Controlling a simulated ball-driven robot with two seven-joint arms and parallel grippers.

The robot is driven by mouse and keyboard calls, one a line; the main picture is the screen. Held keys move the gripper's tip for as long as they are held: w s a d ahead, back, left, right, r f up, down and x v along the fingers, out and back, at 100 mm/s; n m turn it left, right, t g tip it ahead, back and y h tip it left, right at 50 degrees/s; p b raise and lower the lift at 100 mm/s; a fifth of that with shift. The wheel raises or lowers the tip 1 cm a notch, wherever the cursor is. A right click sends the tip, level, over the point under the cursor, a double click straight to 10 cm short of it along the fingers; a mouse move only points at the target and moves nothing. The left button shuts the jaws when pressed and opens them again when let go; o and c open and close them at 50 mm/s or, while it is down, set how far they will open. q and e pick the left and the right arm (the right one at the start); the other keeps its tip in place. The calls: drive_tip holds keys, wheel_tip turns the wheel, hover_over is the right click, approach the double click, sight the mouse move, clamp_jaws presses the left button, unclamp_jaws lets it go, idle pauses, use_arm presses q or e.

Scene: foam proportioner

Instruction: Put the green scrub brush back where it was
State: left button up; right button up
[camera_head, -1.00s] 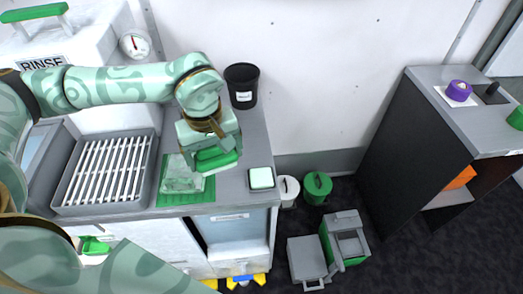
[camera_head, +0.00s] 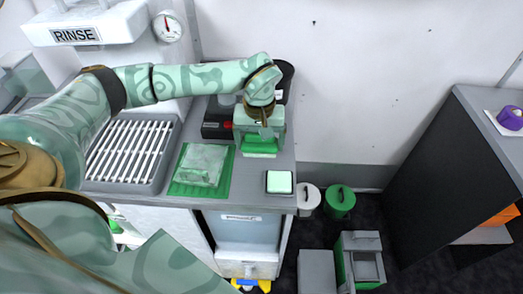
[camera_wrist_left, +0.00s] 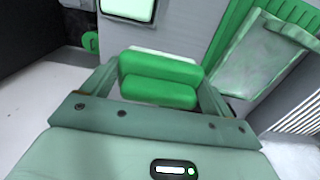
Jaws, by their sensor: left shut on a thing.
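The green scrub brush (camera_head: 260,148) is between the fingers of my left gripper (camera_head: 259,140), which is shut on it. In the left wrist view the brush (camera_wrist_left: 160,79) shows as a green block with a pale strip along its far edge, held between both fingers. In the head view the gripper hangs over the back right part of the grey counter, in front of the black bin. I cannot tell whether the brush touches the counter. My right gripper is not in view.
A black bin (camera_head: 284,80) and a dark box with a red button (camera_head: 228,125) stand close behind the gripper. A pale green pad (camera_head: 279,182) sits at the front right.

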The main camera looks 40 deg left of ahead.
sight(260, 150)
use_arm(q)
drive_tip(key=shift+w+f, duration=0.2)
drive_tip(key=shift+f, duration=0.1)
drive_tip(key=shift+w+f+b, duration=0.1)
drive_tip(key=shift+f+b, duration=0.5)
drive_tip(key=shift+f, duration=0.9)
drive_tip(key=shift+f, duration=0.2)
drive_tip(key=o, duration=0.7)
wheel_tip(260, 150, up, 12)
drive_tip(key=p, duration=0.3)
drive_tip(key=shift+r, duration=0.2)
